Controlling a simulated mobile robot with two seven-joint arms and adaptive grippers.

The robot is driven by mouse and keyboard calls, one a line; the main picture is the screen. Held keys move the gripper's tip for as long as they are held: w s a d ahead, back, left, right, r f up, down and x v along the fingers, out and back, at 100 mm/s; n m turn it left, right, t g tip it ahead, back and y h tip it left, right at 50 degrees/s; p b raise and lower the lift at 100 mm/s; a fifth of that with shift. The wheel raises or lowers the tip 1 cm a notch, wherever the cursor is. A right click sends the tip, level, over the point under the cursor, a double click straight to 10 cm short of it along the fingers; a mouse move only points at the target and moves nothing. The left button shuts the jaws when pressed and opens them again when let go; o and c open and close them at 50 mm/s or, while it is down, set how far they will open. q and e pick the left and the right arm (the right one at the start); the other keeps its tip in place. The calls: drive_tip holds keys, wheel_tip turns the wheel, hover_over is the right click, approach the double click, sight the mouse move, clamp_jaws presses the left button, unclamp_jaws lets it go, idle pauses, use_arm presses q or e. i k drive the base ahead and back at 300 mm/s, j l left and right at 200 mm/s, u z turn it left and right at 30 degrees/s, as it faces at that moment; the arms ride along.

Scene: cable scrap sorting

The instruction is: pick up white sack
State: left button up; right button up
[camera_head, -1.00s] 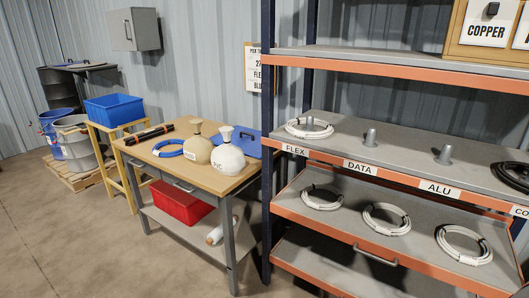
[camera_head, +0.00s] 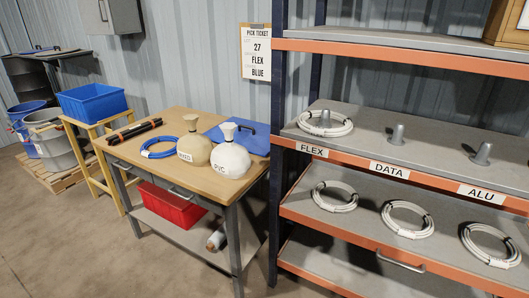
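The white sack (camera_head: 230,160), labelled PVC, stands upright on the wooden workbench (camera_head: 170,120) near its right front edge. Its tied neck points up. A beige sack (camera_head: 194,149) with a partly readable label stands just to its left, and the two are very close. Neither of my grippers shows in the head view.
A red bin (camera_head: 170,207) sits on the lower shelf. The orange-edged rack (camera_head: 400,170) stands close on the right. Open floor lies in front.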

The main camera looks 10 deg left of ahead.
sight(230, 160)
drive_tip(key=i+j+z, duration=0.25)
drive_tip(key=j+z, duration=0.3)
drive_tip(key=i+j+z, duration=0.1)
drive_tip(key=j+z, duration=0.15)
